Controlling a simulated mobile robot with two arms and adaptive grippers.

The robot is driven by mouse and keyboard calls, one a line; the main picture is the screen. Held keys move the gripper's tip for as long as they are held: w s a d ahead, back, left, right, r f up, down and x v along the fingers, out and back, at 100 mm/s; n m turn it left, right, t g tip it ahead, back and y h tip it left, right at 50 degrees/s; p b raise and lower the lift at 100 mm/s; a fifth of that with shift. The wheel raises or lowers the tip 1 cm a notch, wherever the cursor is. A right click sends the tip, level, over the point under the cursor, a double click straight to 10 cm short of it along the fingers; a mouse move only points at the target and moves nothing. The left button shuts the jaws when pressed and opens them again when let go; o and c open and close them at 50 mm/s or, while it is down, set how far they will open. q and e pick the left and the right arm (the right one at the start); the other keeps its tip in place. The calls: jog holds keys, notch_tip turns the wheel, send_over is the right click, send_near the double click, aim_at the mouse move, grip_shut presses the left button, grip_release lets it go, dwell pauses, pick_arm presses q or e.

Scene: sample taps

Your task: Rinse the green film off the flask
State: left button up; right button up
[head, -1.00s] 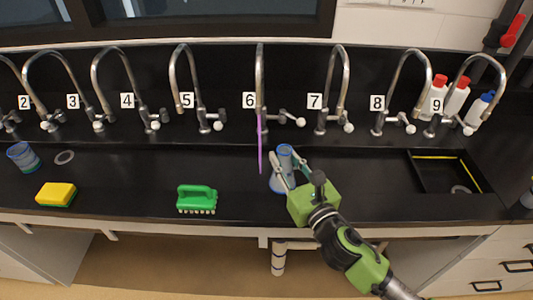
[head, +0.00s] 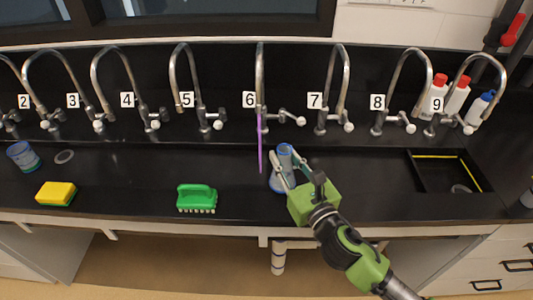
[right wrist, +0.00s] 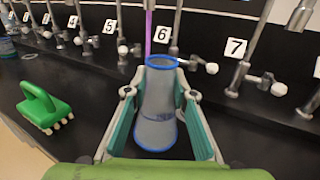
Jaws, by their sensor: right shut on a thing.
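A grey-blue conical flask (head: 284,158) with a blue rim stands upright at the counter below tap 6 (head: 260,85). It also shows in the right wrist view (right wrist: 157,105), between the fingers. I cannot make out a green film on it. My right gripper (head: 289,168) is shut on the flask from the front right. A thin purple vertical strip (head: 260,150) hangs below the spout of tap 6, left of the flask's mouth in the head view. In the right wrist view the strip (right wrist: 148,35) appears behind the mouth. My left gripper is not in view.
A green brush (head: 197,198), a yellow sponge (head: 56,193) and a blue-tinted beaker (head: 23,156) are on the counter to the left. A sunken basin (head: 425,182) lies at the right. Numbered taps line the back. Bottles (head: 455,98) stand behind tap 9.

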jog(key=shift+r, duration=0.1)
jog(key=s+d+r+p, duration=0.2)
jog(key=s+r+p, duration=0.1)
jog(key=s+p, duration=0.1)
jog(key=shift+d+r, duration=0.4)
jog(key=shift+s, duration=0.1)
dwell(0.4)
